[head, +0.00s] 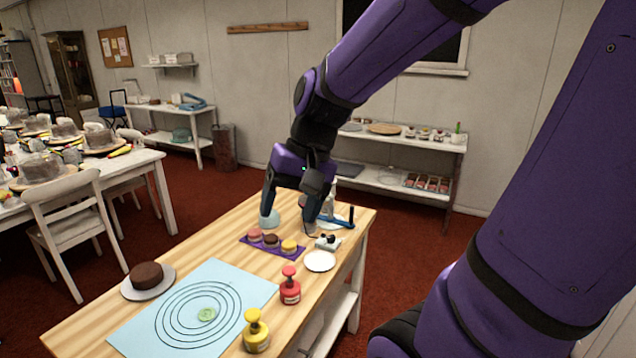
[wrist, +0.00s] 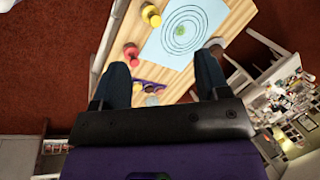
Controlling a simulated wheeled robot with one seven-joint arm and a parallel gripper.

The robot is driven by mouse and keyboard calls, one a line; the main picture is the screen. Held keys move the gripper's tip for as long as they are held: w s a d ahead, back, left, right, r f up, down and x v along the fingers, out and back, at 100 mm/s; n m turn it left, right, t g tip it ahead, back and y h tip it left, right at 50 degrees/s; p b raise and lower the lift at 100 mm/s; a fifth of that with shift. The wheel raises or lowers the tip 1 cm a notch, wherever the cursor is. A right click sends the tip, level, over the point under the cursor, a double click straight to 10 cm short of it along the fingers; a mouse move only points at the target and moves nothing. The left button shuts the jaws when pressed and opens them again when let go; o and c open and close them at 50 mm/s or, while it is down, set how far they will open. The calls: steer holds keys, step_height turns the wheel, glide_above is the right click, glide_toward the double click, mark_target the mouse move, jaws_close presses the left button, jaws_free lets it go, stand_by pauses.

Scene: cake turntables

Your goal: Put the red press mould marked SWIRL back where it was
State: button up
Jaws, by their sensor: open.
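The red press mould (head: 290,287) stands upright on the wooden table, just off the right edge of the pale blue mat (head: 238,277). Its marking is too small to read. It also shows in the wrist view (wrist: 131,52), beyond one fingertip. A yellow press mould (head: 256,333) stands nearer the front; the wrist view shows it too (wrist: 151,16). A pale green disc (head: 206,314) lies at the centre of the mat's dark rings. My gripper (head: 290,220) is open and empty above the far part of the table, apart from both moulds.
A purple tray (head: 246,245) holds three small round cakes. A white disc (head: 320,261) lies beside it, with small gear behind. A brown cake (head: 147,275) sits on a white plate at the table's left edge. Bare wood lies between the plate and the tray.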

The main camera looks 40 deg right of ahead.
steer(key=s+r+n+t+h, duration=0.3)
steer(key=s+r+n+t, duration=0.1)
steer(key=s+r+n, duration=0.1)
steer(key=shift+s+a+r, duration=0.2)
steer(key=shift+s+r, duration=0.65)
steer(key=shift+s, duration=0.25)
